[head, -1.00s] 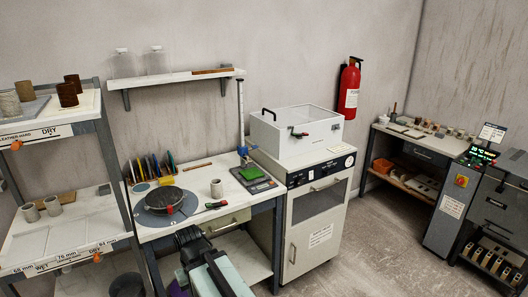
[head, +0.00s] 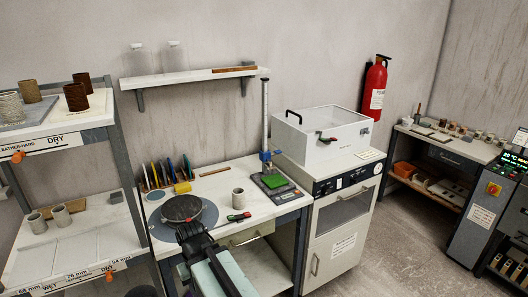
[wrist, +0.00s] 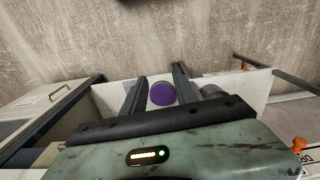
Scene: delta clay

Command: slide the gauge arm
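A height gauge (head: 265,115) stands upright on the bench, a tall column with a blue sliding arm (head: 266,157) low on it. Its base carries a green pad (head: 282,187); the blue arm sits just above and behind the pad. My gripper (head: 188,230) is in front of the dark round wheel, left of the gauge and apart from it. In the wrist view, my gripper's two fingers (wrist: 160,80) stand apart with nothing held. A purple round thing (wrist: 162,94) shows beyond and between them. The gauge cannot be made out in the wrist view.
A wall shelf (head: 195,76) hangs above.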

